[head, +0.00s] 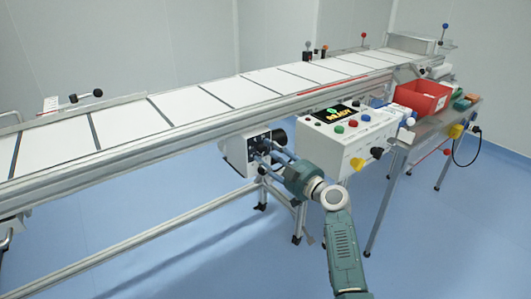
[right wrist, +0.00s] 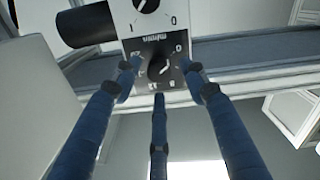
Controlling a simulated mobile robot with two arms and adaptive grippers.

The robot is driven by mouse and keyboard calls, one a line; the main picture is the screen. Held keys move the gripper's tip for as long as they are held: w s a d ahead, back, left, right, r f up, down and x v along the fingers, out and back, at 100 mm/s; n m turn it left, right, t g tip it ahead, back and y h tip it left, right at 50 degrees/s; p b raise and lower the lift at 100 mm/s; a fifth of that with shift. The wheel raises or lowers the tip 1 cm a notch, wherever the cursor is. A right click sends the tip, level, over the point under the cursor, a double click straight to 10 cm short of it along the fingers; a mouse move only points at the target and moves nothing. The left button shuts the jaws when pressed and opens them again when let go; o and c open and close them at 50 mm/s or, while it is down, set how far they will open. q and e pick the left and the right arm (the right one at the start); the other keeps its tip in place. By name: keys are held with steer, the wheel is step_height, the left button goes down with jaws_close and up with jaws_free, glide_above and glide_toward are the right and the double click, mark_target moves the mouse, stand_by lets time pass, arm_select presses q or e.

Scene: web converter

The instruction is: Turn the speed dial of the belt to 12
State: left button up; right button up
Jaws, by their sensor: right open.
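The speed dial (right wrist: 160,67) is a black knob on a dark scale plate marked m/min, seen upside down in the right wrist view. It sits on the white control box (head: 236,153) under the belt. A light mark shows on the knob, but I cannot read its setting. My right gripper (head: 266,149) is at the box front, partly hiding the dial in the head view. In the right wrist view its blue fingers (right wrist: 160,82) are open, spread around the dial with visible gaps to the knob. I cannot tell how far the tips stand from the plate.
The conveyor belt (head: 191,97) runs above the box. A second knob (right wrist: 146,5) marked 1 and 0 is beside the dial. A black motor cylinder (right wrist: 88,25) sticks out beside it. The READY panel (head: 333,113) is to the right, and a red bin (head: 422,97) lies beyond.

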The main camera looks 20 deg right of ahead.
arm_select(q)
steer(key=shift+r, duration=0.3)
arm_select(e)
steer(key=shift+x, duration=1.15)
jaws_close()
